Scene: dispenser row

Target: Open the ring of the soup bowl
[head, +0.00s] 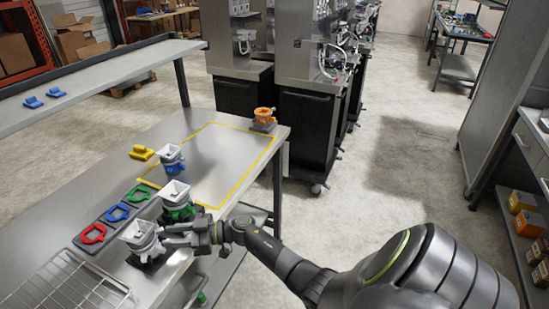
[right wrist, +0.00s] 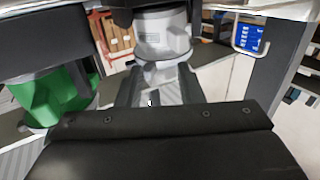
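No thing is plainly marked as a soup bowl; I cannot tell which one it is. A grey-white hopper-like vessel (head: 141,236) stands upright at the table's near edge. My right gripper (head: 167,236) is at its right side, with its fingers apart. In the right wrist view, the fingers (right wrist: 160,92) lie either side of a gap with the pale vessel (right wrist: 160,38) just beyond; contact is unclear. A similar vessel with a green base (head: 176,198) stands behind, its green part (right wrist: 58,98) at the left in the wrist view. A blue-based vessel (head: 170,158) is farther back. My left gripper is not seen.
Red (head: 93,233), blue (head: 117,212) and green (head: 137,194) rings lie on dark pads at the left. A yellow piece (head: 142,153) and an orange ring piece (head: 264,116) are farther back. A wire rack (head: 65,285) is at the near left. The yellow-outlined table area (head: 215,150) is mostly clear.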

